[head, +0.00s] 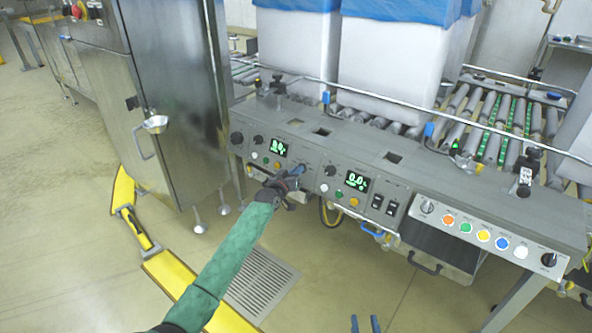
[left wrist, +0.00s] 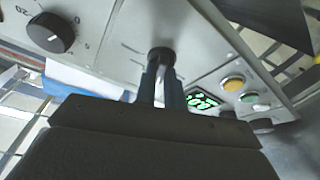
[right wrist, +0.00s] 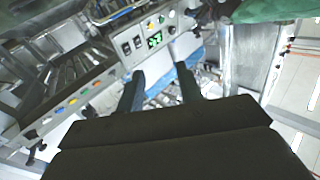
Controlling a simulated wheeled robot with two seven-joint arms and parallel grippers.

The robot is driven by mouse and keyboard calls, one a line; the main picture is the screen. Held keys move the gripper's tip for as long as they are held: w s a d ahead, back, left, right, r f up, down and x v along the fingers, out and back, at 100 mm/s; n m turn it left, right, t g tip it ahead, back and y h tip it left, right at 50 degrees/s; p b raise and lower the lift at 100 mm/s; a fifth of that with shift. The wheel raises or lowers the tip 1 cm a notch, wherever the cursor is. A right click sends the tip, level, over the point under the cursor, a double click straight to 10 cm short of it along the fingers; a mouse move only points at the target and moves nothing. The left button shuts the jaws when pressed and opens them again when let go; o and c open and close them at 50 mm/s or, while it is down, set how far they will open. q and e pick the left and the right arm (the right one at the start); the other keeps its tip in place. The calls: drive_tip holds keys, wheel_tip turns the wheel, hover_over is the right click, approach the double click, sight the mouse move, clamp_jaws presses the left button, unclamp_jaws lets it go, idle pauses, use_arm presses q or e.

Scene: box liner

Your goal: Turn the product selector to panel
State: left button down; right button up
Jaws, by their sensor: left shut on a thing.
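My left gripper (head: 292,176) is at the front face of the grey control panel, between two green digital displays. In the left wrist view its two blue fingers (left wrist: 161,84) are shut on a small black selector knob (left wrist: 161,57). Short printed lines fan out on the panel beside this knob; the labels are too small to read. In the head view the gripper hides the knob. My right gripper is open and empty; its blue tips (head: 365,325) show at the bottom edge of the head view, and its spread fingers (right wrist: 158,90) show in the right wrist view, away from the panel.
A black dial (left wrist: 50,33) with a number scale is near the held knob. A display (head: 357,181), rocker switches (head: 384,205) and coloured buttons (head: 483,236) line the panel. White blue-topped boxes (head: 390,60) stand behind it. A steel cabinet (head: 170,95) is left.

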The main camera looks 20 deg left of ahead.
drive_tip(key=s+d+f+g+h+p, duration=0.15)
drive_tip(key=s+f+g, duration=0.5)
drive_tip(key=f, duration=0.65)
drive_tip(key=s+f+g+p, duration=0.2)
drive_tip(key=s+f+g, duration=0.2)
drive_tip(key=s+f, duration=0.75)
use_arm(q)
drive_tip(key=shift+r+n+g+y+p, duration=0.1)
drive_tip(key=shift+n+g+y+p, duration=0.4)
drive_tip(key=shift+n+p, duration=1.6)
drive_tip(key=shift+n+g+y+p, duration=0.15)
drive_tip(key=shift+n+y+p, duration=0.55)
drive_tip(key=shift+n+p, duration=1.35)
drive_tip(key=shift+r+n+g+y+p, duration=0.1)
drive_tip(key=shift+n+g+y+p, duration=0.4)
drive_tip(key=shift+n+p, duration=1.6)
use_arm(e)
wheel_tip(320, 180, up, 35)
drive_tip(key=w+d+g, duration=0.1)
drive_tip(key=w+g, duration=0.1)
drive_tip(key=g, duration=0.1)
drive_tip(key=shift+w+d+f+n+h+p, duration=0.2)
drive_tip(key=shift+w+d+n+h+p, duration=0.15)
drive_tip(key=shift+d+p, duration=0.1)
use_arm(q)
drive_tip(key=shift+m, duration=0.45)
drive_tip(key=c, duration=1.5)
unclamp_jaws()
use_arm(e)
drive_tip(key=shift+a, duration=0.1)
